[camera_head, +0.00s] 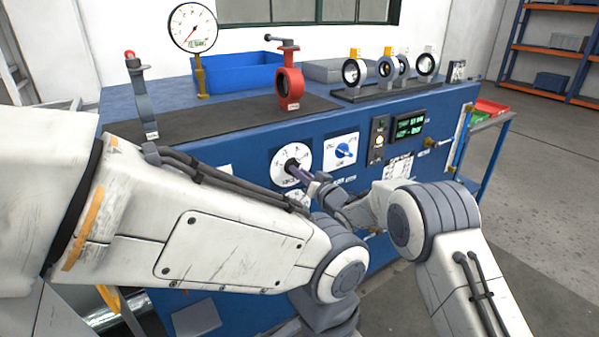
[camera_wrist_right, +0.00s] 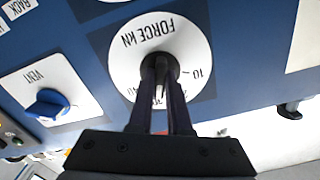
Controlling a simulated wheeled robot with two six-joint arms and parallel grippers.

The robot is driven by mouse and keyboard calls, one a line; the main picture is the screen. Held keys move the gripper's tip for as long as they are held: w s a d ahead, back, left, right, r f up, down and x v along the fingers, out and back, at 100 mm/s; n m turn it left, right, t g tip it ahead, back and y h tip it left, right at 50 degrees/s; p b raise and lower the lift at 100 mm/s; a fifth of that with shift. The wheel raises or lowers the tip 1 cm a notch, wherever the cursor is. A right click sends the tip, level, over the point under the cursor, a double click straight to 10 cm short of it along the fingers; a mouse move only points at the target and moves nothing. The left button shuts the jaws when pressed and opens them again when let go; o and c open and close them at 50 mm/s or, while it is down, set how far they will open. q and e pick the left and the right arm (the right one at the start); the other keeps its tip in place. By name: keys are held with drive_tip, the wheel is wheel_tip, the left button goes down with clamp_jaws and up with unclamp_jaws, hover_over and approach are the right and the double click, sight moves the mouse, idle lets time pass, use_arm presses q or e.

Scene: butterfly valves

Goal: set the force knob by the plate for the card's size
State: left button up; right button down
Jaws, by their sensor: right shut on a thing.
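The force dial (camera_head: 290,154) is a round white plate on the blue bench front. In the right wrist view the dial (camera_wrist_right: 128,55) reads "FORCE kN" upside down, with a 10 and a 40 visible. The dark force knob (camera_wrist_right: 160,62) is at its centre, between the fingers of my right gripper (camera_wrist_right: 160,75), which is shut on it. My right gripper also shows in the head view (camera_head: 301,174). The knob's exact setting is hard to read. My left arm fills the left foreground; its gripper is not seen. A white printed plate (camera_head: 398,167) is on the panel; its text is unreadable.
A blue VENT knob (camera_head: 342,151) is right of the dial, with a green display (camera_head: 409,125) beyond. A red valve (camera_head: 289,84), a pressure gauge (camera_head: 194,27) and several round valves stand on the bench. A blue bin (camera_head: 245,75) is behind.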

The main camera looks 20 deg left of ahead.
drive_tip(key=shift+f, duration=0.1)
drive_tip(key=c, duration=0.9)
unclamp_jaws()
drive_tip(key=shift+o, duration=0.2)
drive_tip(key=shift+s+d, duration=0.1)
drive_tip(key=b+v, duration=0.1)
drive_tip(key=v, duration=0.9)
drive_tip(key=shift+s+d, duration=0.1)
